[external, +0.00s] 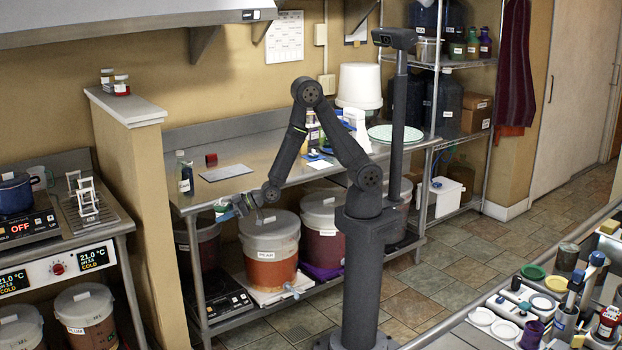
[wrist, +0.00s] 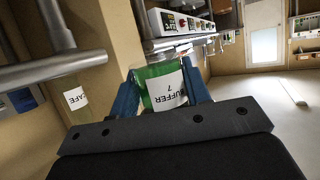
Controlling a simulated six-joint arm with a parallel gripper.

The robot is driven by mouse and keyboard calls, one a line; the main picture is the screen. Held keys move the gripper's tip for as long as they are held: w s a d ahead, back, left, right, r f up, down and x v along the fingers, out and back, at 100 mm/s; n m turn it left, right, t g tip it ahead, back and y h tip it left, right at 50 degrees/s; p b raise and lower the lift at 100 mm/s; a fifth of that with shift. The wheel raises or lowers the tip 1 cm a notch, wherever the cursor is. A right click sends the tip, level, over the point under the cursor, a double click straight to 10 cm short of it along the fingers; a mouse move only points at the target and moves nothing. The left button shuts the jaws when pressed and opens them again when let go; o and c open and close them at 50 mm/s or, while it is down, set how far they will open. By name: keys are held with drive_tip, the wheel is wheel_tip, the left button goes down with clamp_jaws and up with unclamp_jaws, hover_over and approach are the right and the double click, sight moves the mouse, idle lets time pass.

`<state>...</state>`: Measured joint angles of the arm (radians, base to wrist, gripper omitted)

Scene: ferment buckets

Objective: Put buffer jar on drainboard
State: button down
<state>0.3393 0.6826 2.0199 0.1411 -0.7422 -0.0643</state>
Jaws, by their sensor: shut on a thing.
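The buffer jar (wrist: 164,88) holds green liquid and has a white label reading "BUFFER 7". It sits between the two blue fingers of my gripper (wrist: 166,95) in the wrist view, tilted in the picture. In the external view my gripper (external: 236,206) is shut on it in front of the steel counter's front edge, above the PEAR bucket; the jar is small and hard to make out there. The drainboard (external: 112,213) appears to be the ridged metal surface at the left, beside the hot plate, with a white rack (external: 85,198) on it.
A beige partition wall (external: 138,190) stands between my gripper and the left counter. A blue pot (external: 16,192) is on the hot plate. The PEAR bucket (external: 270,250) is below.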

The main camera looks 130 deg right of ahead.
sight(213, 189)
drive_tip(key=a+f+n+t+y, duration=0.1)
drive_tip(key=a+f+n+y, duration=0.15)
drive_tip(key=a, duration=0.85)
drive_tip(key=a+f+n+y, duration=0.2)
drive_tip(key=a+n+y, duration=0.1)
drive_tip(key=a, duration=0.7)
drive_tip(key=d+r+m+h, duration=0.2)
drive_tip(key=d, duration=0.6)
drive_tip(key=d+r+m+h, duration=0.2)
drive_tip(key=d, duration=0.6)
drive_tip(key=s+d+r+m+g+h, duration=0.1)
drive_tip(key=s+d+r+m+h, duration=0.1)
drive_tip(key=d, duration=0.7)
drive_tip(key=s+d+r+m+g+h, duration=0.2)
drive_tip(key=s+d, duration=0.3)
drive_tip(key=d, duration=0.3)
drive_tip(key=s+d+r+m+g+h, duration=0.2)
drive_tip(key=s+d+m, duration=0.1)
drive_tip(key=d, duration=0.6)
drive_tip(key=shift+s+d+r+h, duration=0.25)
drive_tip(key=shift+d+r, duration=0.05)
drive_tip(key=s+d+r+m+g+h, duration=0.2)
drive_tip(key=s+d+r+m+g, duration=0.1)
drive_tip(key=s+d, duration=0.8)
drive_tip(key=shift+s+r+g, duration=0.4)
drive_tip(key=shift+s+r, duration=0.1)
drive_tip(key=shift+r, duration=0.25)
drive_tip(key=shift+m, duration=0.25)
